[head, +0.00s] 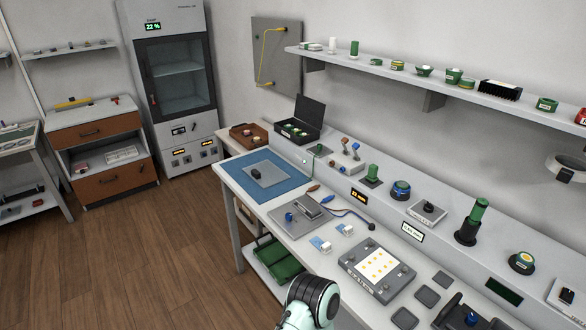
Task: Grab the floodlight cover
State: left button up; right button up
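A grey box with a pale panel of several yellow dots (378,265) lies on the workbench at the lower middle right. It looks like a light panel; I cannot tell for sure which thing is the floodlight cover. Several flat dark grey square pieces, one of them at the bench's front (427,297), lie to the right of this box. A mint and black rounded link of my own arm shows at the bottom centre, in front of the bench edge. No fingertips of either gripper are in view.
The long white workbench holds a blue mat (240,178), a metal fixture (300,214), an open black case (299,127) and green-black posts (472,222). A wall shelf (420,82) hangs above. A green crate (277,257) sits below. The wooden floor at left is clear.

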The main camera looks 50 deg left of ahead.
aim_at(266, 174)
jog(key=u, duration=2.1)
jog(key=i+j, duration=0.3)
